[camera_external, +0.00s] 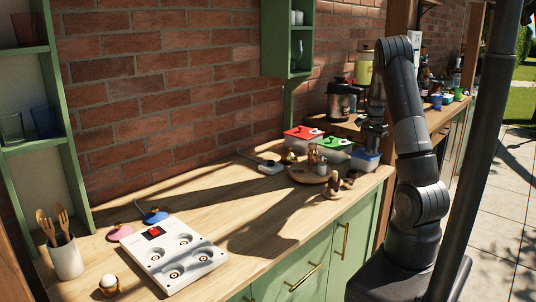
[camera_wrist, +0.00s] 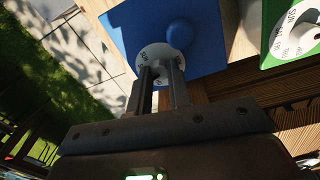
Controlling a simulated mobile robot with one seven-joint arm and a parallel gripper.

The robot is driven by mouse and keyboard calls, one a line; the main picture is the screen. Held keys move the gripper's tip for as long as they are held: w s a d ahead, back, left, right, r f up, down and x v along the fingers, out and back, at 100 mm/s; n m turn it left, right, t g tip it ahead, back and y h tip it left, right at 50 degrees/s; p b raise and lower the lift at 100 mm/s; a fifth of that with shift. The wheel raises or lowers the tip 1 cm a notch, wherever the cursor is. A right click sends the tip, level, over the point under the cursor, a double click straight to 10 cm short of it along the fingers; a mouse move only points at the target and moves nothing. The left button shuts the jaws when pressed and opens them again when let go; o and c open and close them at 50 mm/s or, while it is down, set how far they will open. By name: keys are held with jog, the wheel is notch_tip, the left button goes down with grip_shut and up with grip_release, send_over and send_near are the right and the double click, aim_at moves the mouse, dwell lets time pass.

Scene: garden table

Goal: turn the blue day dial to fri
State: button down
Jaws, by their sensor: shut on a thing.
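The blue-lidded box (camera_external: 365,160) stands at the right end of the wooden counter. In the wrist view its blue lid (camera_wrist: 135,25) carries a round blue knob (camera_wrist: 180,33) and a white day dial (camera_wrist: 152,52) with small dark lettering around its rim. My gripper (camera_wrist: 161,70) is over the dial, with its two fingers shut on the dial's grip. The fingers hide the grip and part of the lettering, so I cannot read which day the dial is set to. In the outside view my gripper (camera_external: 373,138) points down above the blue lid.
A green-lidded box (camera_external: 333,143) with its own white dial (camera_wrist: 291,33) stands close beside the blue one. A red-lidded box (camera_external: 302,133) is further left. A round wooden tray (camera_external: 305,175) with small items is in front.

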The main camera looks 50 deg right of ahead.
jog(key=c, duration=1.3)
grip_release()
notch_tip(320, 180, up, 11)
jog(key=shift+w+f, duration=0.15)
